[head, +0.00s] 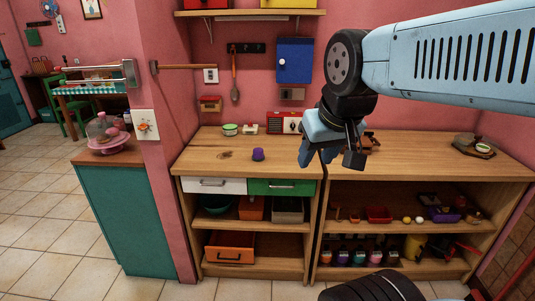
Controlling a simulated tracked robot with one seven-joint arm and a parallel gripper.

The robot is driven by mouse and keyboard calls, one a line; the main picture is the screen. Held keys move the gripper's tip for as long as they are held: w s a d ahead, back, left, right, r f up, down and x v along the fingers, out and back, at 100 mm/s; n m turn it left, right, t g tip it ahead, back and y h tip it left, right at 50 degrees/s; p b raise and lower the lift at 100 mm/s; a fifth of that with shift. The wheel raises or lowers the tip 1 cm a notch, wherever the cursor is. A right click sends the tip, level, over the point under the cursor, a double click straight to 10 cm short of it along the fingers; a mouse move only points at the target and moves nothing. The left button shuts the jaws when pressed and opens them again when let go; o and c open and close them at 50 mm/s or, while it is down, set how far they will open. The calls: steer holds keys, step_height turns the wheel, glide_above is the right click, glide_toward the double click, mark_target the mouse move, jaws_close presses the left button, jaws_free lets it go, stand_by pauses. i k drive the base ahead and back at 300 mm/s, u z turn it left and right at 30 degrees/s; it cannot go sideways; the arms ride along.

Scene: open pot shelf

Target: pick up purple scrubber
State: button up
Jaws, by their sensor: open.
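A small purple object (258,154), which looks like the purple scrubber, stands on the wooden counter (215,165) near its front edge, above the drawers. My gripper (318,156) hangs from the blue arm at the right, pointing down, with its jaws open. It appears to the right of the purple object and apart from it. Nothing shows between the fingers. How high the gripper is above the counter is hard to tell.
A green-rimmed bowl (230,129) and a red radio-like box (287,123) stand behind on the counter. Shelves below hold a red tray (379,215) and several jars.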

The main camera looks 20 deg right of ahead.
mark_target(259, 155)
steer(key=z, duration=0.1)
steer(key=i, duration=1)
steer(key=u, duration=0.05)
